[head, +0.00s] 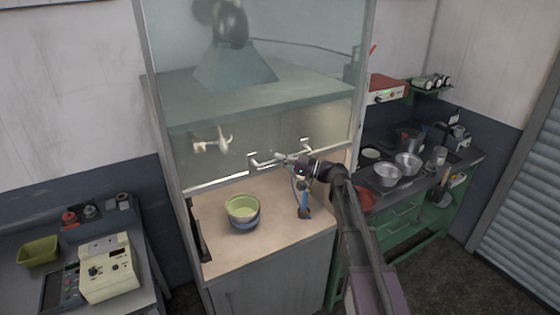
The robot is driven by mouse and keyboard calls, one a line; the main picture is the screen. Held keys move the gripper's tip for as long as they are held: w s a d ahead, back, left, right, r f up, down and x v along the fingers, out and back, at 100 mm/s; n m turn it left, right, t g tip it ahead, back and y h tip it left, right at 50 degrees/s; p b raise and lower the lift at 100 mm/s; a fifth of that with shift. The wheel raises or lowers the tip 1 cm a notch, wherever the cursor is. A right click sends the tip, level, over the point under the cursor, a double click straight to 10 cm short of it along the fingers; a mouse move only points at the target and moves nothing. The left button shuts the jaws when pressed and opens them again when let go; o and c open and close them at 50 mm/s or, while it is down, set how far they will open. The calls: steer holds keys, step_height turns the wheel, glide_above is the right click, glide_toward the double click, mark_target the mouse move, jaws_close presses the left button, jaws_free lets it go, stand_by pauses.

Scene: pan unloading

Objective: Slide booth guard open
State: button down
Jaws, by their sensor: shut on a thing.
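The booth guard (325,125) is a clear pane in a pale frame at the front of the booth. Its lower edge stands above the worktop (275,253), leaving a gap there. A pale bar handle (265,163) runs along the lower part of the guard, with a bracket at each end. My gripper (287,158) is at the middle of the handle and shut on it. My arm reaches in from the lower right and hides part of the guard's lower right side.
A green bowl (242,209) stands on the worktop below the guard, with a blue-handled tool (304,204) to its right. A bench with a cream instrument (107,268) is at left. A green bench with metal pans (387,175) is at right.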

steer(key=shift+r+p, duration=1.15)
steer(key=shift+r, duration=0.45)
steer(key=c, duration=0.6)
jaws_free()
steer(key=shift+c, duration=0.2)
steer(key=shift+f, duration=0.1)
step_height(320, 180, down, 30)
steer(key=b, duration=3)
steer(key=shift+f, duration=0.15)
steer(key=shift+d, duration=0.15)
steer(key=b+v, duration=0.2)
steer(key=v, duration=1.3)
steer(key=shift+d+b, duration=0.3)
